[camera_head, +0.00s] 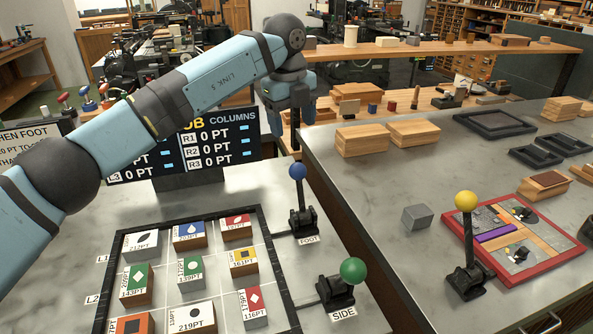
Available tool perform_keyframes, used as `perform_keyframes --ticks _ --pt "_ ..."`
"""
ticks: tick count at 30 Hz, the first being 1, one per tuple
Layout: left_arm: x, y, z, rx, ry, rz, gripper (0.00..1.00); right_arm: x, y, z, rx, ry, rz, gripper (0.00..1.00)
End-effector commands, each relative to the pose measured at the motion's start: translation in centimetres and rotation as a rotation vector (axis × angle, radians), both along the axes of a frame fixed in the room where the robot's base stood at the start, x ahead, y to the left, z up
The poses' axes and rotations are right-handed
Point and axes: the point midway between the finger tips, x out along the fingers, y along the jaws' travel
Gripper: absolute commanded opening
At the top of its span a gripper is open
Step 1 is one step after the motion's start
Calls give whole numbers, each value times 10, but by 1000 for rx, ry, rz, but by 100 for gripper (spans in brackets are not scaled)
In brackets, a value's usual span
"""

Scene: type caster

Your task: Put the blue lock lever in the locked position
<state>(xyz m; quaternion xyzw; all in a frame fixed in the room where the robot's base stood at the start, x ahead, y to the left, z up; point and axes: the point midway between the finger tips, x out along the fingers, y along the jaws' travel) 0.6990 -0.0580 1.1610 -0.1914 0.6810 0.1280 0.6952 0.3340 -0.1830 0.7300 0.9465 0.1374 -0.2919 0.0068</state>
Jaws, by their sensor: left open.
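The blue-knobbed lever (299,205) stands upright on a black base at the right edge of the framed tray, beside a label reading FOOT. Its round blue knob is at the top of a dark stem. My left gripper (287,122) hangs pointing down, above and behind the blue knob in the picture, apart from it. It is open, with nothing seen between its fingers. My right gripper is not in view.
A green-knobbed lever (345,285) labelled SIDE leans right nearby. A yellow-knobbed lever (467,245) stands on the right counter beside a red-framed board (566,259). The black-framed tray (115,262) holds several type blocks. A scoreboard (217,143) stands behind it.

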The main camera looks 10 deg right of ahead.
Motion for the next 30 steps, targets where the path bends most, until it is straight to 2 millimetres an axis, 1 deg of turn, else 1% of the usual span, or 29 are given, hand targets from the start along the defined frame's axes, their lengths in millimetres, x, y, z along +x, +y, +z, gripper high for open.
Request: perform_keyframes --ticks 1,9,12,15,18,21,30 --pt "0 -1 -10 0 2 0 68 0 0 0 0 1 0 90" --pt "2 -6 -69 0 3 -1 68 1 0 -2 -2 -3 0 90" --pt "2 -8 -87 0 3 -2 68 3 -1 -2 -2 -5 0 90" --pt "3 -9 -101 -1 2 -2 68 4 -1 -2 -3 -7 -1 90" --pt "4 -10 -111 -1 2 -2 68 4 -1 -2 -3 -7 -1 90" --pt "4 -10 -117 0 0 -1 68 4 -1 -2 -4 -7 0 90" --pt "4 -10 -119 -1 -1 -1 68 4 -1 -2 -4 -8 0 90"
